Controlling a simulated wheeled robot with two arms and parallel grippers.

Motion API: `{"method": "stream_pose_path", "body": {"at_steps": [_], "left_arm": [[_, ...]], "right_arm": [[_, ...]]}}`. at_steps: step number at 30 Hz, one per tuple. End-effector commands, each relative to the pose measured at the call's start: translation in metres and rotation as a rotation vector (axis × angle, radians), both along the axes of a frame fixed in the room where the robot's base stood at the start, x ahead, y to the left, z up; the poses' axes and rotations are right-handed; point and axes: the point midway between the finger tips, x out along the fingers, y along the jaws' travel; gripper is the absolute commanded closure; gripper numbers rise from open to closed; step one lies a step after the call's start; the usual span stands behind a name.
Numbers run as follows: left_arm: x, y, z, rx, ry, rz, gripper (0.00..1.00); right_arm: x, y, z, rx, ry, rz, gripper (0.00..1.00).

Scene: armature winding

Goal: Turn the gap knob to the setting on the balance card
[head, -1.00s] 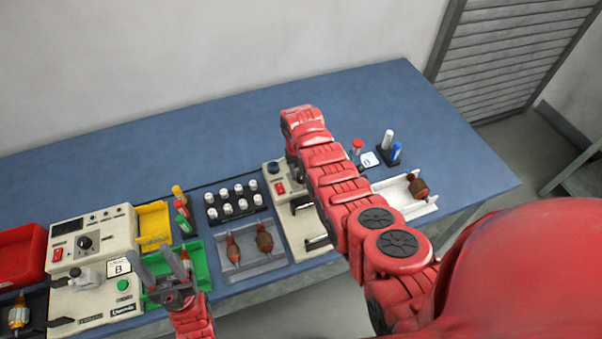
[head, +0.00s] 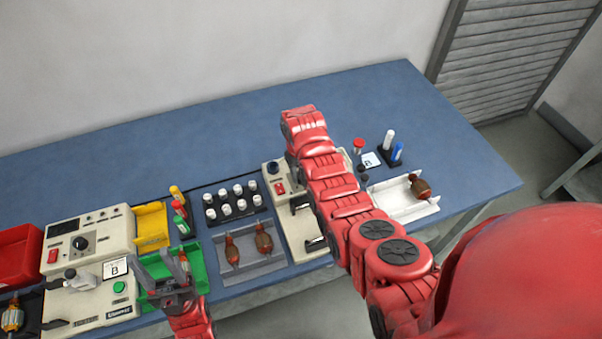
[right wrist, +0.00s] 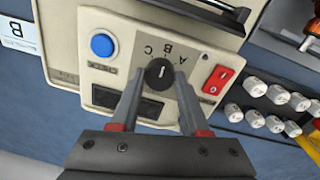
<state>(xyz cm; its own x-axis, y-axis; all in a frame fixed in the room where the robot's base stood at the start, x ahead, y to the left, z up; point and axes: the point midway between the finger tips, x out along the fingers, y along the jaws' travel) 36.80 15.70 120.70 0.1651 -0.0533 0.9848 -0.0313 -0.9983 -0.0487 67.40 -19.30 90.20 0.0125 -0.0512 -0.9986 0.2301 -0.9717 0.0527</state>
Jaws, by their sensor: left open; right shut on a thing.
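The gap knob (right wrist: 159,73) is a round black knob with a white mark, on a cream panel with the letters A, B and C. Its mark points toward the lettered side; I cannot tell exactly which letter. My right gripper (right wrist: 158,80) is shut on the knob, one finger on each side. In the head view my right arm hides the knob. A white card (head: 371,160) marked B lies on the table right of that arm; it also shows in the right wrist view (right wrist: 16,38). My left gripper (head: 163,268) is open and empty over the green tray (head: 193,268).
The panel also has a blue button (right wrist: 102,45), a red switch (right wrist: 217,80) and a dark window. Another control box (head: 90,238) with a second B card (head: 117,268) stands at the left. A rack of white-capped pieces (head: 235,208) and a grey tray with two armatures (head: 252,265) lie between.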

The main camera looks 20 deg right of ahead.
Motion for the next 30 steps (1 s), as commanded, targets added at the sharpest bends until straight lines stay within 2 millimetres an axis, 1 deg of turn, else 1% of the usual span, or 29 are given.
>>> {"method": "stream_pose_path", "body": {"at_steps": [5,6,10,11,19,23,26,30], "left_arm": [[0.0,0.0,0.0,0.0,0.0,0.0,0.5],[0.0,0.0,0.0,0.0,0.0,0.0,0.5],[0.0,0.0,0.0,0.0,0.0,0.0,0.5],[0.0,0.0,0.0,0.0,0.0,0.0,0.5],[0.0,0.0,0.0,0.0,0.0,0.0,0.5],[0.0,0.0,-0.004,0.0,0.0,0.0,0.5],[0.0,0.0,-0.008,0.0,0.0,0.0,0.5],[0.0,0.0,-0.018,0.0,0.0,0.0,0.5]], "right_arm": [[-0.001,0.0,0.0,0.0,0.002,-0.001,1.0],[-0.001,0.0,-0.001,0.0,0.002,-0.001,0.49],[-0.001,0.0,0.0,0.0,0.002,-0.001,0.26],[0.0,0.0,0.0,0.0,0.002,-0.001,0.24],[0.0,0.0,0.0,0.0,0.001,-0.001,0.24],[0.001,0.0,0.004,-0.001,-0.001,-0.001,0.24],[0.001,0.001,0.013,0.0,-0.003,-0.001,0.24],[0.001,0.002,0.032,0.0,-0.004,0.0,0.24]]}}
